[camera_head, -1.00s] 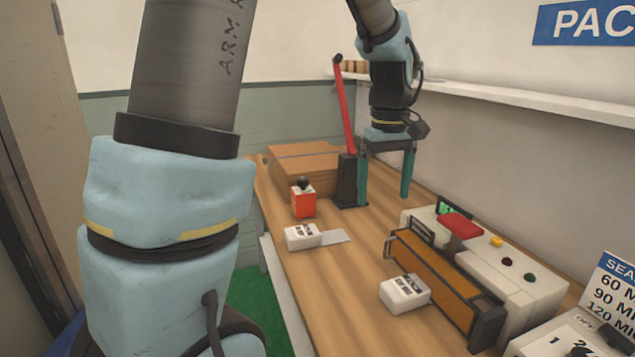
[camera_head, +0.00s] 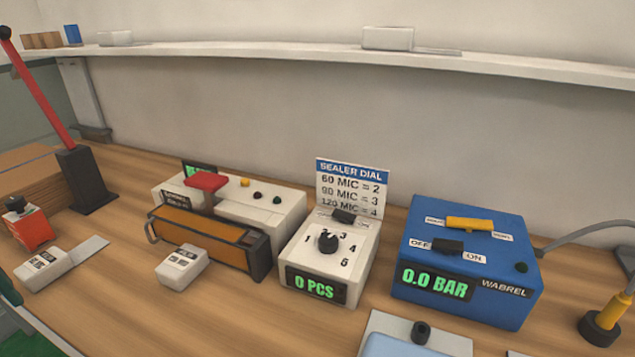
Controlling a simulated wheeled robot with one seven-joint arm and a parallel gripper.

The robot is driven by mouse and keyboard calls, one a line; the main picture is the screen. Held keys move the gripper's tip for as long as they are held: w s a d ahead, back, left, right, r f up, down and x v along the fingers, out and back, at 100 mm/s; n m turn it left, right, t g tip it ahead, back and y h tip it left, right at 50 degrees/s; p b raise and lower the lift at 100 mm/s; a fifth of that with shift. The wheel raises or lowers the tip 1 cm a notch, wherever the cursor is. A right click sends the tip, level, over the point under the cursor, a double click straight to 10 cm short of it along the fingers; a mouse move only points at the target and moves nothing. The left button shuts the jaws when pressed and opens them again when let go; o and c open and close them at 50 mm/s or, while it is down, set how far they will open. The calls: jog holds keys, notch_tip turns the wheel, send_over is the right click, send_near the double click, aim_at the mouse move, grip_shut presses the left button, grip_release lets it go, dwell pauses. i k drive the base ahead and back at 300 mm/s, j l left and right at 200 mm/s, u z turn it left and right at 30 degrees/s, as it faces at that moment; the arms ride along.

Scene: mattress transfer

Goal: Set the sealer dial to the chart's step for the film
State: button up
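The white sealer dial box (camera_head: 363,262) stands mid-table with a black dial knob (camera_head: 328,242) ringed by numbers. The knob's pointer seems to face up, near 2 and 3; I cannot tell the exact step. The chart (camera_head: 352,188) behind it reads SEALER DIAL, 60 MIC = 2, 90 MIC = 3, 120 MIC = 4. The box display reads 0 PCS. The sealer (camera_head: 284,207) with an orange front and red handle stands to its left. Two small white labelled packs (camera_head: 182,263) (camera_head: 42,270) lie in front; their print is too small to read. My gripper is not in view.
A blue box (camera_head: 455,232) reading 0.0 BAR, with a yellow lever and an OFF/ON switch, stands right of the dial. A red lever (camera_head: 40,90) rises from a black base at left, beside an orange block (camera_head: 30,230). A shelf (camera_head: 255,52) runs along the wall.

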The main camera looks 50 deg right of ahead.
aim_at(328, 243)
jog(key=j+z, duration=0.15)
jog(key=z, duration=0.2)
jog(key=j+z, duration=0.15)
jog(key=z, duration=0.2)
jog(key=j+z, duration=0.15)
jog(key=z, duration=0.2)
